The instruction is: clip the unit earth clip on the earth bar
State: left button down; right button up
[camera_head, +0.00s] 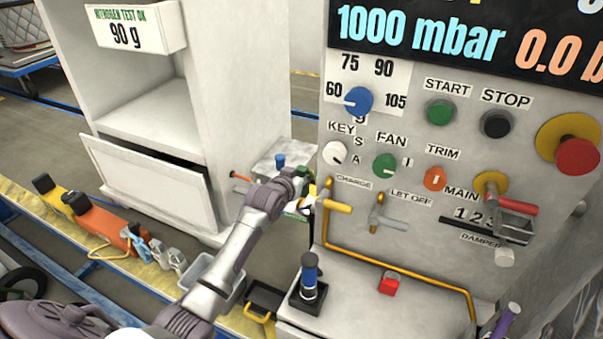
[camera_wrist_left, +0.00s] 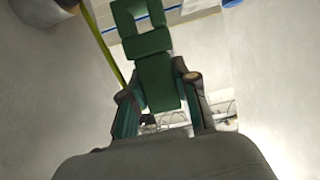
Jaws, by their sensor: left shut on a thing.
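My left gripper (camera_head: 306,194) is in front of the panel's left edge, beside the yellow-handled valve. In the left wrist view the left gripper (camera_wrist_left: 160,92) is shut on a green clip (camera_wrist_left: 157,78), which I take as the unit earth clip. The clip has a square opening at its far end and points away from the palm. In the head view the gripper mostly hides it. A yellow-green strip (camera_wrist_left: 101,45) runs left of the clip in the wrist view. I cannot pick out the earth bar with certainty. My right gripper is not in view.
The control panel (camera_head: 450,245) with knobs and valves stands close on the right. A white cabinet (camera_head: 150,185) stands behind on the left. A blue-topped cylinder (camera_head: 309,285) stands on the ledge below the gripper.

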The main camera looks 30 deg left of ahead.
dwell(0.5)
pick_arm(q)
jog(key=shift+p, duration=0.3)
dwell(0.4)
jog(key=shift+p, duration=0.65)
dwell(0.6)
jog(key=shift+f+b, duration=1.25)
jog(key=shift+f, duration=0.8)
jog(key=c, duration=0.8)
grip_release()
jog(key=v, duration=1.2)
